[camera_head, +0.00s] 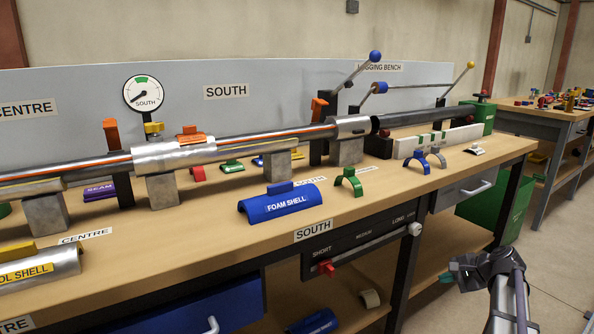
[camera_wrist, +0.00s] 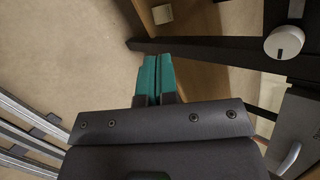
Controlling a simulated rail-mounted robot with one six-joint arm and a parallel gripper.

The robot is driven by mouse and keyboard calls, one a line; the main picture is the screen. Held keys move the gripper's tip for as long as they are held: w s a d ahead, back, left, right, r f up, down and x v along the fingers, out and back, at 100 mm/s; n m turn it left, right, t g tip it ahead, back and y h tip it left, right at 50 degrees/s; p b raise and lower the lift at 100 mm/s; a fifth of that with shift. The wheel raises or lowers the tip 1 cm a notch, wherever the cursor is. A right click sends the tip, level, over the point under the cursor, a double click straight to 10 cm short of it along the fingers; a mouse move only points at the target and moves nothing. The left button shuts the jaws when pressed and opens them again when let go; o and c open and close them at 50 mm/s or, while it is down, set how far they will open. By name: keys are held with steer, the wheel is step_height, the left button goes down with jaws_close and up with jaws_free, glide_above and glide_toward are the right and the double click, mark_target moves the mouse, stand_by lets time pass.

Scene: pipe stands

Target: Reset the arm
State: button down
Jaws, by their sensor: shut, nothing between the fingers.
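My gripper (camera_wrist: 154,80) shows in the wrist view with its two teal fingers side by side and closed, nothing between them. In the head view my gripper (camera_head: 453,272) is at the lower right, in front of the bench's right end and below the worktop. It is clear of the pipe and the loose parts. The arm behind it rises from the bottom edge of the picture.
The wooden worktop (camera_head: 385,205) carries a pipe on stands, a blue foam shell (camera_head: 280,203) and a green clip (camera_head: 348,182). A green bin (camera_head: 508,205) stands beyond my gripper. A white knob (camera_wrist: 284,41) is on the bench front. Open floor lies at right.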

steer(key=s+a+f+n+g+h+p, duration=0.1)
steer(key=s+a+f+n+g+h, duration=0.15)
steer(key=s+a+n, duration=0.7)
steer(key=s+a+f+n+g+h+p, duration=0.1)
steer(key=s+a+n+g+h, duration=0.3)
steer(key=s+a, duration=1.05)
steer(key=w+a+r+p, duration=0.2)
steer(key=r+p, duration=1.6)
steer(key=r, duration=0.1)
steer(key=w+a+r+p, duration=0.2)
steer(key=a+r+p, duration=0.1)
steer(key=r+p, duration=1.5)
steer(key=shift+r+n+p, duration=0.35)
steer(key=shift+p, duration=0.4)
